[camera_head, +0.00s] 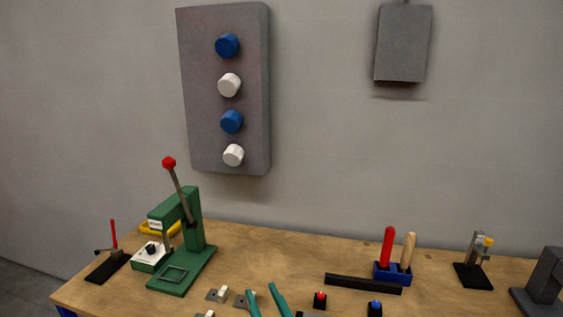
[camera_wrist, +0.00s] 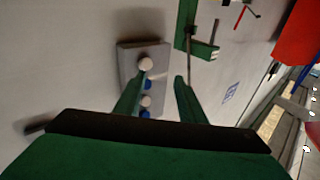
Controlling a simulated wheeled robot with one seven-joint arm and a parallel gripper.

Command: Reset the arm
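My gripper (camera_wrist: 161,75) shows in the wrist view as two green fingers with a clear gap between the tips. It is open, and nothing is held in it. In the head view, my gripper (camera_head: 262,289) appears at the bottom edge as two green fingertips in front of the workbench. The rest of my arm is out of the head view. The wrist view looks past the fingers at the grey wall panel (camera_wrist: 127,62), which stands some way off.
The grey panel (camera_head: 202,95) carries blue and white knobs. A green lever press (camera_head: 192,240) stands on the wooden workbench (camera_head: 265,243) at left. A blue holder (camera_head: 391,272) with red and wooden handles, a black bar (camera_head: 362,284) and a clamp (camera_head: 474,270) are at right.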

